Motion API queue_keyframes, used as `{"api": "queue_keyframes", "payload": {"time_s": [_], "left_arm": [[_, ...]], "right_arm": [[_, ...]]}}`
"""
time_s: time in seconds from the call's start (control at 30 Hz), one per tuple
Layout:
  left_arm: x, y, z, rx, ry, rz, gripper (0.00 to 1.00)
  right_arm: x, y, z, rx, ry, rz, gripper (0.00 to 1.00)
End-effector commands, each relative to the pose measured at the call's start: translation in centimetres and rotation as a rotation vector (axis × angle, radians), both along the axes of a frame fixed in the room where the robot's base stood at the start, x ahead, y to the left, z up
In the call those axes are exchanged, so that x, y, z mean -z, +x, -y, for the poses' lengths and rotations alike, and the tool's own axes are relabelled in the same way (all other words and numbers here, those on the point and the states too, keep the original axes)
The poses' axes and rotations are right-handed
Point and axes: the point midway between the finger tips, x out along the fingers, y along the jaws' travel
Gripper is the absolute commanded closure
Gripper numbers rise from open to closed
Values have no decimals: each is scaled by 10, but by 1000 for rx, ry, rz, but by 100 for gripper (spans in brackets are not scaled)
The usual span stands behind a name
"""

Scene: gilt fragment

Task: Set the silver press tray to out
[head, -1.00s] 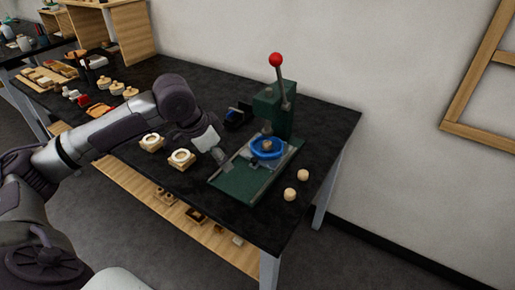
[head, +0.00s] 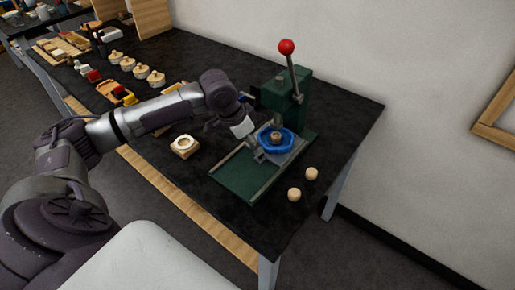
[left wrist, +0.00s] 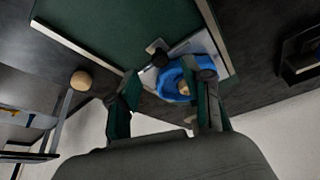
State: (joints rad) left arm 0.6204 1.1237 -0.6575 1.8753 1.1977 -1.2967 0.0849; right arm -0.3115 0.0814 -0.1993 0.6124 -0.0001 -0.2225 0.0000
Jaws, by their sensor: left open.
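The green press (head: 292,100) stands on the dark table, with a red-knobbed lever on top. Its silver tray (head: 291,153) lies on the base between the rails, under the ram, and carries a blue ring-shaped piece (head: 264,139) with a wooden plug in its middle. My left gripper (head: 257,153) is open, at the tray's near left edge beside the blue piece. In the left wrist view the open fingers (left wrist: 168,82) are spread before the blue piece (left wrist: 172,86), silver tray (left wrist: 190,46) and a dark knob (left wrist: 158,58). Contact cannot be told. My right gripper is out of view.
Two wooden pegs (head: 302,184) stand right of the press. A wooden block with a white ring (head: 184,146) sits left of the press. Several more blocks and tools lie farther left. The front part of the green base (head: 240,177) is bare.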

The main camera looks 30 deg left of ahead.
Motion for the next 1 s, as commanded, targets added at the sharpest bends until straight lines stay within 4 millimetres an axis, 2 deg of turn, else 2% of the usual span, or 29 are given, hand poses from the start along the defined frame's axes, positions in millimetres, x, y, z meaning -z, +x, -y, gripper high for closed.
{"api": "queue_keyframes", "payload": {"time_s": [0.1, 0.3, 0.63, 0.67, 0.93, 1.0], "left_arm": [[19, 7, 4, -1, -1, -1, 50], [36, 13, 7, 0, 0, 0, 50], [40, 15, 7, 1, 1, 1, 50], [39, 14, 7, 1, 1, 1, 54], [39, 14, 7, 0, 1, 0, 99], [39, 14, 7, 0, 1, 0, 100]], "right_arm": [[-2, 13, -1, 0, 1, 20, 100], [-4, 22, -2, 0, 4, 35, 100], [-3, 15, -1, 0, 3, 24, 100], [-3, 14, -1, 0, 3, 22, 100], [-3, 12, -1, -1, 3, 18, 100], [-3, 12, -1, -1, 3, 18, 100]]}}
